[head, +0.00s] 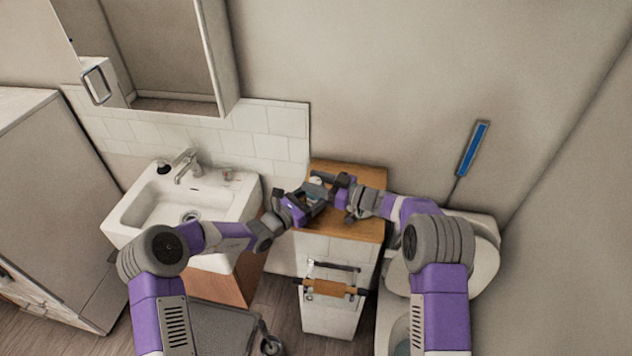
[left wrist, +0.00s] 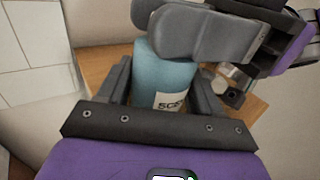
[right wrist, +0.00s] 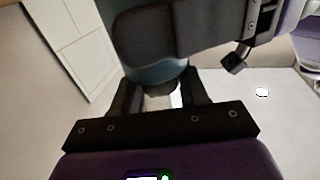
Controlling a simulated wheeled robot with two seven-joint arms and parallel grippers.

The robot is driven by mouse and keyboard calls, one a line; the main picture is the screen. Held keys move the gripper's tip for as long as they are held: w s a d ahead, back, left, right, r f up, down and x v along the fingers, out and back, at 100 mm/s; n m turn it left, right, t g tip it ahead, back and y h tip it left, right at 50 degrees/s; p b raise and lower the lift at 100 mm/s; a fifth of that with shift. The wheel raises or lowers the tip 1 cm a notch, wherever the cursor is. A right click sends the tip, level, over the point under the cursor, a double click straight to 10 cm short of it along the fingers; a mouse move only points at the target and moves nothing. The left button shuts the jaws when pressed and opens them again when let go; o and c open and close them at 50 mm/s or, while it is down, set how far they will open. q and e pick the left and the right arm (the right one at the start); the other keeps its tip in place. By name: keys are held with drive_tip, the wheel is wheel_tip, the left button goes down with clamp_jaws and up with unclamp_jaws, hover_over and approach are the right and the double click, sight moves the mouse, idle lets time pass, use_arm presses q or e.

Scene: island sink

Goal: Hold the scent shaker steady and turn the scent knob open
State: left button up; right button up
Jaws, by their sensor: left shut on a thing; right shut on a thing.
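The scent shaker is a teal-blue cylinder (left wrist: 165,72) with a white label showing part of the word "SCENT" in the left wrist view. It stands over the wooden cabinet top (head: 353,226). My left gripper (head: 304,204) is shut around its body, one finger on each side. My right gripper (head: 343,192) comes from the right and is shut at the upper end of the shaker. In the right wrist view, a whitish piece, likely the scent knob (right wrist: 159,97), shows between the right fingers (right wrist: 160,96). The knob's turn position is hidden by the grippers.
A white sink (head: 128,222) with a faucet (head: 187,166) is to the left. A toilet (head: 484,262) is at right. The cabinet top's front right is clear.

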sight(316, 181)
drive_tip(key=shift+r, duration=0.45)
drive_tip(key=o, duration=0.8)
drive_tip(key=shift+o, duration=0.9)
drive_tip(key=shift+g, duration=0.3)
drive_tip(key=shift+f, duration=0.2)
wheel_tip(316, 181, up, 10)
